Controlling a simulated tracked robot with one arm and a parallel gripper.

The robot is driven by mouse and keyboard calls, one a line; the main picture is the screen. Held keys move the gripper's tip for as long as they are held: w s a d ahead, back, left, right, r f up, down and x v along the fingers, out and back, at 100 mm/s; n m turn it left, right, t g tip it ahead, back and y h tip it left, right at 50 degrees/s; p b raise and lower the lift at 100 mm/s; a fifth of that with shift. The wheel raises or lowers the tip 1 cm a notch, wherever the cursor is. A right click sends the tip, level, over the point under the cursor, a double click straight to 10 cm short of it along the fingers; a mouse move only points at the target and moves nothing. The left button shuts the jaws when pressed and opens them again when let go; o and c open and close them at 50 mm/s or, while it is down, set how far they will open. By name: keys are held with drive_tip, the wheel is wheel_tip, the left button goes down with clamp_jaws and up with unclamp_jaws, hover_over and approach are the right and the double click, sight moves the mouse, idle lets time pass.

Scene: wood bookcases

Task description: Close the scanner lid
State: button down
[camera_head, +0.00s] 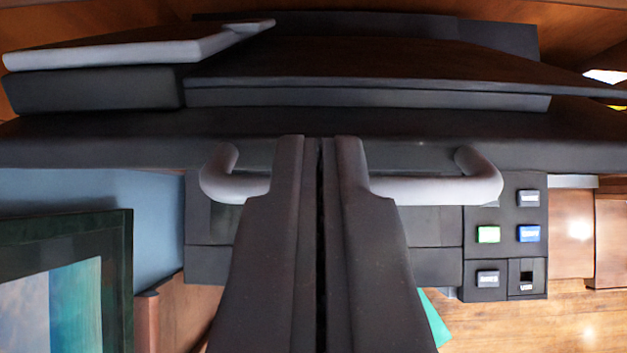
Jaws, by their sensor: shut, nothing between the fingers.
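The scanner is a dark machine with a control panel (505,235) low on its front right. Its lid (100,140) is a wide black slab across the upper middle, seen nearly edge-on. A light grey bar handle (440,190) is fixed along the lid's front. My gripper (320,142) is shut and empty, with its fingers pointing up the picture. The fingers cross in front of the middle of the handle and hide that part. I cannot tell whether they touch it, or whether a gap remains under the lid.
A black feeder unit (360,97) and a grey-edged tray (120,52) sit on top of the lid. A dark green framed picture (122,290) stands at lower left. Wood flooring (570,330) shows at lower right. Wooden bookcase surfaces (110,22) lie behind.

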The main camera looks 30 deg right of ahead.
drive_tip(key=shift+x, duration=1.2)
